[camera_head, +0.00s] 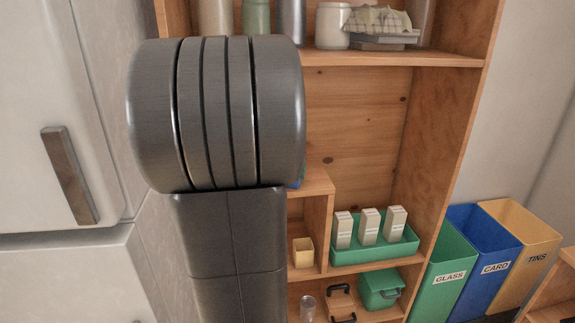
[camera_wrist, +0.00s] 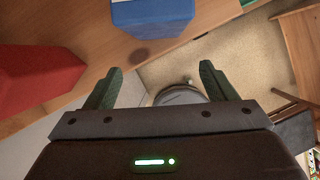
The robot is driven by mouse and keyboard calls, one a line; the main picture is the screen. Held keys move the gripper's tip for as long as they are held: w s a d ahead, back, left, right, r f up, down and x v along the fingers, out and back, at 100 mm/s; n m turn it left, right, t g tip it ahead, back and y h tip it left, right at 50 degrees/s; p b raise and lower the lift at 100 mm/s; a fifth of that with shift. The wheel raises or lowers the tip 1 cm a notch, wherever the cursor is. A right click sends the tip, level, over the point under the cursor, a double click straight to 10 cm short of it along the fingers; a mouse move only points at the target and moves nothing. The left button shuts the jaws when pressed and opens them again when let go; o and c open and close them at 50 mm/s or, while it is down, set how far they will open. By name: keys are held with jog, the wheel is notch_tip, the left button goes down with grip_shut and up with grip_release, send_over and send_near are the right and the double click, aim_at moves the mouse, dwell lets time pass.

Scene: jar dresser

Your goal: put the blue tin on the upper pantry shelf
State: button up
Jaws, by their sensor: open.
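In the wrist view my gripper (camera_wrist: 157,84) is open, with its two dark green fingers apart and nothing between them. A blue block-like thing (camera_wrist: 152,15), which looks like the blue tin, stands on a wooden surface just beyond the fingertips, cut off by the top edge. In the head view only a small blue patch (camera_head: 297,180) shows beside my arm, which hides the rest and my gripper. The wooden pantry's upper shelf (camera_head: 440,58) holds a white jar (camera_head: 331,27), a green jar (camera_head: 257,16) and a folded cloth on a grey stack (camera_head: 377,22).
A red thing (camera_wrist: 35,78) stands on the wood left of the blue one. Several labelled bins (camera_head: 488,262) stand right of the pantry.

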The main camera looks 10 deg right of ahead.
jog(key=shift+s+a+b, duration=0.15)
jog(key=shift+s+a, duration=0.2)
jog(key=shift+s, duration=0.5)
jog(key=shift+s+a+b, duration=0.15)
jog(key=shift+s+a, duration=0.15)
jog(key=shift+s, duration=0.55)
jog(key=shift+o, duration=0.4)
jog(key=o, duration=0.4)
